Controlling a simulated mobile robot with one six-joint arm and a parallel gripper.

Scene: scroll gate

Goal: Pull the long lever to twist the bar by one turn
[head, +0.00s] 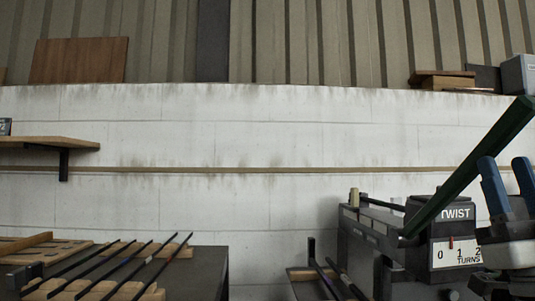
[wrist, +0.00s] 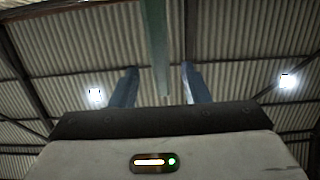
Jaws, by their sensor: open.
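The long green lever (head: 470,170) slants from the machine up to the upper right in the head view. In the wrist view the lever (wrist: 154,40) runs down from the top edge and shows between the two blue fingers. My gripper (head: 504,160) is open at the right edge of the head view, its fingers pointing up. In the wrist view my gripper (wrist: 158,68) has a gap on both sides of the lever; its depth relative to the fingers is unclear. The TWIST dial (head: 453,251) reads 0, 1, 2 turns; its red pointer stands between 0 and 1.
The dark machine (head: 365,245) holding the dial stands at the right. A bench (head: 210,272) with several dark bars on wooden rests is at the lower left. Several bars lie beside the machine. A wooden shelf (head: 45,143) is on the pale block wall.

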